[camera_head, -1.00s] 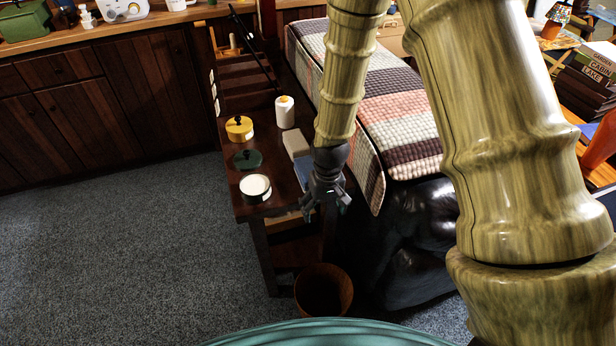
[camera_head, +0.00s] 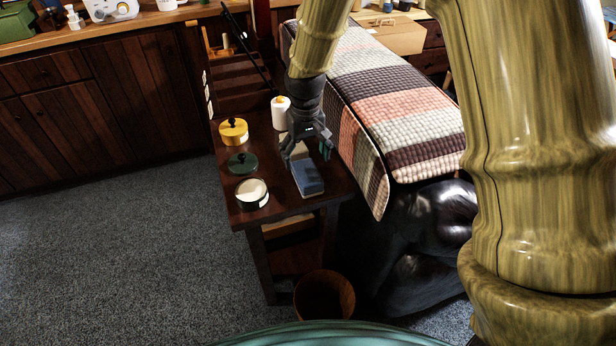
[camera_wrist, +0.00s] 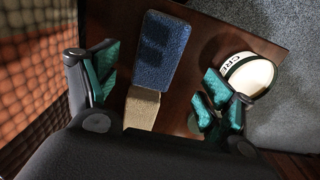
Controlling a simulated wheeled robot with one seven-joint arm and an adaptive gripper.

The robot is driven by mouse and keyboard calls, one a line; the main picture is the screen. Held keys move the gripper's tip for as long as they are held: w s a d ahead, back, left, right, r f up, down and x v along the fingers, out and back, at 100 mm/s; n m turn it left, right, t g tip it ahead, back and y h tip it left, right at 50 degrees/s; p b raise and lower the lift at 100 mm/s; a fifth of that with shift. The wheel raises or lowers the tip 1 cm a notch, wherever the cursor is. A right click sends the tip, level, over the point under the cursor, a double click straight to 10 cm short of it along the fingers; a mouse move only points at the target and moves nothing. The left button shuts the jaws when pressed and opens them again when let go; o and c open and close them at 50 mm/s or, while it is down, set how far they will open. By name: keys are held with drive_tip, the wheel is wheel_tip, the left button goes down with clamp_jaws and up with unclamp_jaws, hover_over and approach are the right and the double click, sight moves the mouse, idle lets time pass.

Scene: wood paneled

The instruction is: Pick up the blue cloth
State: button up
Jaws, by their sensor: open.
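The blue cloth (camera_head: 307,178) is a small folded block lying on the dark wooden side table (camera_head: 283,205), near its front right part. In the wrist view the blue cloth (camera_wrist: 164,50) lies flat, beyond and between my fingers, with its end next to a beige block (camera_wrist: 142,107). My gripper (camera_head: 308,152) is open and empty, with teal finger pads. It is above the table, just behind the cloth in the head view. In the wrist view my gripper (camera_wrist: 157,88) has its fingers spread to either side of the beige block. No contact with the cloth shows.
A white candle tin (camera_head: 252,192), a green lid (camera_head: 242,162), a yellow pot (camera_head: 233,131) and a white jar (camera_head: 280,112) stand left of my gripper. A patchwork-covered seat (camera_head: 400,105) is close on the right. A wooden bin (camera_head: 324,297) stands on the floor.

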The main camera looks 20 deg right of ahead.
sight(307, 172)
drive_tip(key=shift+s+d+f, duration=0.1)
drive_tip(key=shift+f, duration=1.65)
drive_tip(key=shift+d+f, duration=0.1)
drive_tip(key=shift+f, duration=1.6)
drive_tip(key=shift+c, duration=0.5)
drive_tip(key=c, duration=1.1)
drive_tip(key=shift+r, duration=0.1)
drive_tip(key=shift+r, duration=0.85)
drive_tip(key=shift+s+d+r, duration=0.1)
drive_tip(key=shift+s+r, duration=0.15)
drive_tip(key=shift+r, duration=0.65)
drive_tip(key=s+d+r+b, duration=0.1)
drive_tip(key=s+d, duration=0.6)
drive_tip(key=s, duration=0.6)
drive_tip(key=shift+s+d+r, duration=0.2)
drive_tip(key=shift+s, duration=0.1)
